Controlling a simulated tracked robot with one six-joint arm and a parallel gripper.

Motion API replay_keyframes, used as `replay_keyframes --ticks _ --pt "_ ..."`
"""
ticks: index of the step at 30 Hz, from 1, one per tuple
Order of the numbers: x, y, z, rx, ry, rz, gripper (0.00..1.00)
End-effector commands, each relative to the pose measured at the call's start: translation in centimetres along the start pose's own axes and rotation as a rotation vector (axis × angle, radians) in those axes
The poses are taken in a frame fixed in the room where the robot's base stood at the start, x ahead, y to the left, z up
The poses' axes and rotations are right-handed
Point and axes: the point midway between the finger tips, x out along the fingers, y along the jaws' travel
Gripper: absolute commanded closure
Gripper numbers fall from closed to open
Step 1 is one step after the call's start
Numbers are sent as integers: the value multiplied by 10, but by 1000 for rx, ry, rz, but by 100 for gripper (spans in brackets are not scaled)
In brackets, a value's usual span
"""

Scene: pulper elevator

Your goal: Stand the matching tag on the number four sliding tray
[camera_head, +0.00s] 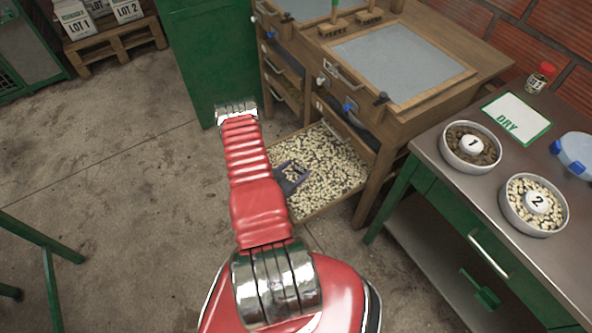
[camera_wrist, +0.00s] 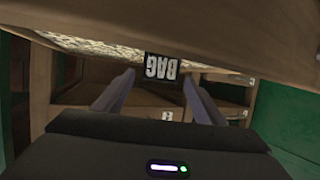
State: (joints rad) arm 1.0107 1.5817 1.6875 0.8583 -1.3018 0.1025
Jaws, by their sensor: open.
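A small dark tag with white "BAG" lettering (camera_wrist: 163,67) shows upside down in the wrist view, against a wooden edge. My gripper (camera_wrist: 158,82) is open, its two fingers on either side of the tag in the picture; I cannot tell the gap in depth. In the head view a dark forked shape (camera_head: 290,178), which looks like my gripper, is over the left part of a pulled-out wooden tray of pale beans (camera_head: 330,168). The tag does not stand out in the head view. I cannot read a number four on any tray.
The wooden cabinet (camera_head: 440,80) with grey screens stands behind the tray. At right, a table (camera_head: 440,190) holds bowls marked 1 (camera_head: 470,165) and 2 (camera_head: 520,222), a DRY card (camera_head: 515,117) and a jar (camera_head: 540,77). The floor at left is mostly clear.

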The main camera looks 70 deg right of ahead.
Motion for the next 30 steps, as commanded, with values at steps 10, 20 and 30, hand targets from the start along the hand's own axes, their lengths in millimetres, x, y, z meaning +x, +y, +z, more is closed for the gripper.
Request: replay_keyframes --ticks 10,20,30 --pt "-28 -2 -2 -2 0 -3 35" --pt "-76 -2 -2 -2 -1 -3 35" --pt "-114 -1 -2 0 0 -2 35"
